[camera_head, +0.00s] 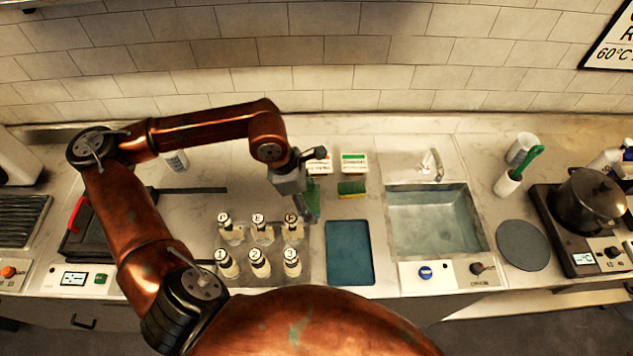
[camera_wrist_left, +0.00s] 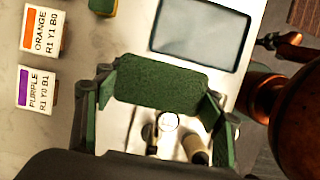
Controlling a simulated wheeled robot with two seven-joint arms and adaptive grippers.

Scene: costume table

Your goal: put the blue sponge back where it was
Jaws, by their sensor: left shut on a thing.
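My left gripper (camera_head: 312,203) hangs over the counter, left of the sink, just behind the small bottles. In the left wrist view its two fingers are shut on a sponge (camera_wrist_left: 163,85), held between them. Only a dark green face of this sponge shows; I see no blue on it. In the head view the gripper mostly hides it. Another sponge, green and yellow (camera_head: 352,188), lies on the counter to the right; its edge shows in the left wrist view (camera_wrist_left: 103,7). My right gripper is not in view.
A dark teal tray (camera_head: 349,252) lies left of the sink (camera_head: 435,218). Several small bottles (camera_head: 259,262) stand in a rack left of it. Label cards (camera_head: 354,162) stand behind, among them an orange one (camera_wrist_left: 43,30) and a purple one (camera_wrist_left: 38,88). A pot (camera_head: 590,200) is far right.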

